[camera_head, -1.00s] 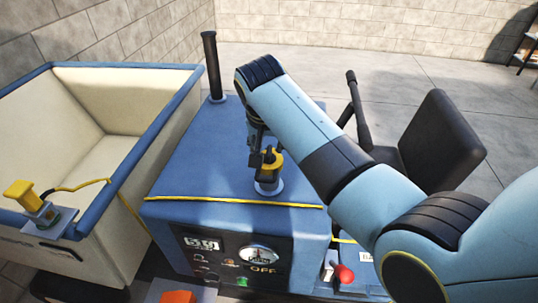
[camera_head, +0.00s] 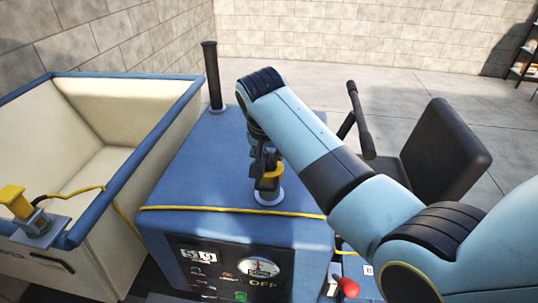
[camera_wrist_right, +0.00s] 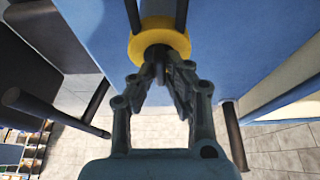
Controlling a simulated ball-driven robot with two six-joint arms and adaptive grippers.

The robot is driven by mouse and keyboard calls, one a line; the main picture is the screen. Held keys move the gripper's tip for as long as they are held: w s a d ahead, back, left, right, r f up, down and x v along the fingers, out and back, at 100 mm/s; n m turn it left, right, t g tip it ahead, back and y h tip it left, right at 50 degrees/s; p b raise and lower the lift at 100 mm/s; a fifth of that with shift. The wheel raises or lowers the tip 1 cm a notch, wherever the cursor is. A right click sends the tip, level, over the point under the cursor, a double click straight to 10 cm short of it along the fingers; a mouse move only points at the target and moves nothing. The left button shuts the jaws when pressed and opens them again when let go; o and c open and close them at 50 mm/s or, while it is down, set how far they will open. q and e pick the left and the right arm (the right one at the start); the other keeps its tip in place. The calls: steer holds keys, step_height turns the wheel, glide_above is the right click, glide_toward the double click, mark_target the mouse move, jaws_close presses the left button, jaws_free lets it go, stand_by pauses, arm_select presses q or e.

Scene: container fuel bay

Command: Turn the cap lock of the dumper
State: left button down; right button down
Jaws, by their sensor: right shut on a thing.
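The yellow cap (camera_head: 271,181) stands upright on a pale round neck (camera_head: 268,197) on top of the dumper's blue hood (camera_head: 195,180). My right gripper (camera_head: 262,165) comes down from above and is shut on the cap's dark lock piece. The fingers and arm hide part of the cap in the head view. In the right wrist view, the cap (camera_wrist_right: 160,37) shows as a yellow ring, with the fingertips of my right gripper (camera_wrist_right: 158,76) closed at the dark lock piece in its middle. My left gripper is not in view.
A cream skip with a blue rim (camera_head: 150,134) stands left, with a yellow-topped fitting (camera_head: 13,197) on its bracket. A black exhaust pipe (camera_head: 212,75) rises behind the cap. A black seat (camera_head: 446,150) and steering lever (camera_head: 358,118) stand right. A control panel (camera_head: 235,270) faces front.

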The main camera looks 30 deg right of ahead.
steer(key=shift+m, duration=0.4)
steer(key=shift+m+g+h+p, duration=0.3)
steer(key=shift+m+p, duration=0.1)
steer(key=shift+m, duration=0.2)
steer(key=shift+w+a+m, duration=0.1)
steer(key=shift+m, duration=0.7)
steer(key=m+g+h, duration=0.1)
steer(key=m, duration=0.2)
steer(key=shift+m+g, duration=0.3)
steer(key=shift+g, duration=0.1)
steer(key=m+g+b, duration=0.1)
steer(key=m, duration=0.1)
steer(key=m+g+b, duration=0.1)
steer(key=m, duration=0.2)
steer(key=shift+w+f+b, duration=0.1)
steer(key=shift+w+b, duration=0.05)
steer(key=shift+b, duration=0.15)
steer(key=m+g+b, duration=0.1)
steer(key=m, duration=0.1)
steer(key=m+b, duration=0.1)
steer(key=m, duration=0.2)
steer(key=shift+m+g+y+b, duration=0.3)
steer(key=shift+g, duration=0.1)
steer(key=c, duration=1.4)
jaws_free()
steer(key=shift+o, duration=0.2)
